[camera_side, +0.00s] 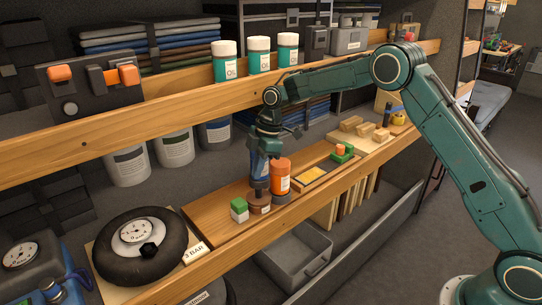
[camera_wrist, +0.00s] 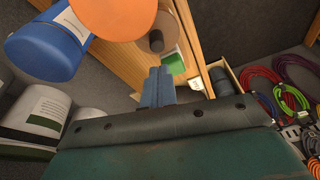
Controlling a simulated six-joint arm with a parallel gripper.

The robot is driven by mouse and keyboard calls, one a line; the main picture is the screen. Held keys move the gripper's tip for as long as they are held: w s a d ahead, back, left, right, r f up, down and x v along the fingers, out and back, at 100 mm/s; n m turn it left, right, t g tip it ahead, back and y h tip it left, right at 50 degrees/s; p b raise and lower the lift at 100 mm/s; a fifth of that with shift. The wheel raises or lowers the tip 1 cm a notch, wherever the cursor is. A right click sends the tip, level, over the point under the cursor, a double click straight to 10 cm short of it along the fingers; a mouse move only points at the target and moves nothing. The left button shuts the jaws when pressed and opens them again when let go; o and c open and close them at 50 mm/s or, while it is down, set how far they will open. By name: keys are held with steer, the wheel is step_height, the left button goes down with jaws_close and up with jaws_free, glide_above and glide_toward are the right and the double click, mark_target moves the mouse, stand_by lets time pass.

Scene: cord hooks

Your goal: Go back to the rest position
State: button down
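My gripper (camera_side: 267,146) hangs low over the lower wooden shelf, in front of the upper plank. In the wrist view its two fingers (camera_wrist: 159,73) lie close together with nothing between them. A blue bottle (camera_side: 260,166) stands just below it in the side view, partly hidden by it. In the wrist view the blue bottle (camera_wrist: 48,44) lies left of the fingers, apart from them. An orange bottle (camera_side: 280,176) stands right beside the blue one; its orange top (camera_wrist: 110,18) is large in the wrist view. My arm reaches in from the right, bent at a high elbow.
A brown spool (camera_side: 259,203) and a green and white block (camera_side: 239,210) stand close by on the shelf. White-capped jars (camera_side: 260,52) line the upper plank (camera_side: 190,107) near my forearm. A tyre (camera_side: 140,247) sits left, a grey bin (camera_side: 295,258) below. Coiled cords (camera_wrist: 275,90) lie right.

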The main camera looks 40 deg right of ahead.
mark_target(258, 187)
steer(key=shift+f, duration=1.85)
steer(key=shift+r, duration=0.1)
steer(key=shift+r, duration=3.45)
